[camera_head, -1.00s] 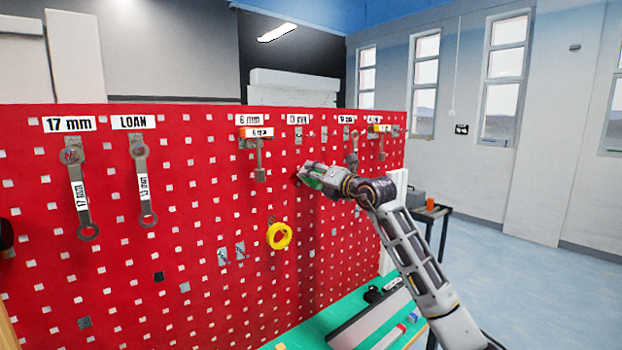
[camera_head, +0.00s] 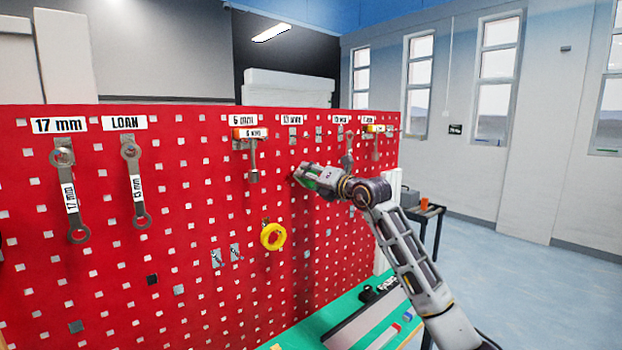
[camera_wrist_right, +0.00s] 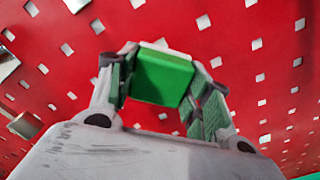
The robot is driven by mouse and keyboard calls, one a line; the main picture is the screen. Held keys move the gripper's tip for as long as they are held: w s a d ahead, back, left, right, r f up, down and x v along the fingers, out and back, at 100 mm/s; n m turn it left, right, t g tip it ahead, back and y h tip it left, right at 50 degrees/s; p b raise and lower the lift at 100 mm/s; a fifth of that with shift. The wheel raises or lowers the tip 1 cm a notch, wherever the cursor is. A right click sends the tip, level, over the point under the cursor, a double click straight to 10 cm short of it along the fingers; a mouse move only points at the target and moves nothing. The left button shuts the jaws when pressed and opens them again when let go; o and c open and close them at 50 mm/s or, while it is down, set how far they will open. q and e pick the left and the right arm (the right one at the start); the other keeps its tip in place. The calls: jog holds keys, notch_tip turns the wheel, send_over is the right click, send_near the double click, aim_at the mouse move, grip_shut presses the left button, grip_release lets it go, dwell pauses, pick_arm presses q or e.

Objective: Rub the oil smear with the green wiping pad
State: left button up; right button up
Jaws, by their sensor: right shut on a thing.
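The green wiping pad (camera_wrist_right: 163,77) is held between the fingers of my right gripper (camera_wrist_right: 160,85) in the right wrist view. In the head view the right gripper (camera_head: 302,173) is at the red pegboard (camera_head: 200,200), with a bit of green showing at its fingers. The pad's far face is turned to the board; I cannot tell whether it touches. A darker vertical patch (camera_head: 307,225) shows on the board below the gripper; I cannot tell whether it is the oil smear or shadow. My left gripper is out of view.
Wrenches hang at the left, such as the 17 mm one (camera_head: 70,190) and the LOAN one (camera_head: 136,185). A yellow ring (camera_head: 273,236) hangs left of and below the gripper. A green bench top (camera_head: 350,302) with small items lies below.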

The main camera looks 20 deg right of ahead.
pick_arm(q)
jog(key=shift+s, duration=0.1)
pick_arm(e)
jog(key=shift+s+a, duration=0.3)
jog(key=shift+a, duration=0.55)
jog(key=shift+s+a, duration=0.25)
jog(key=shift+a, duration=0.6)
jog(key=shift+a, duration=0.15)
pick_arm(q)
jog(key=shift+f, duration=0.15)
pick_arm(e)
jog(key=shift+s+a, duration=0.35)
jog(key=shift+a, duration=0.5)
jog(key=shift+s+a, duration=0.35)
jog(key=shift+a, duration=0.45)
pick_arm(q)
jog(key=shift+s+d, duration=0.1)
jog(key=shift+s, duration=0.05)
pick_arm(e)
jog(key=shift+s+d+f+b, duration=0.1)
jog(key=shift+s+d+b, duration=0.15)
jog(key=shift+s+b, duration=0.2)
pick_arm(q)
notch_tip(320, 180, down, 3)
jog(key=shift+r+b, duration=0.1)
jog(key=shift+b, duration=0.9)
pick_arm(e)
send_near(283, 178)
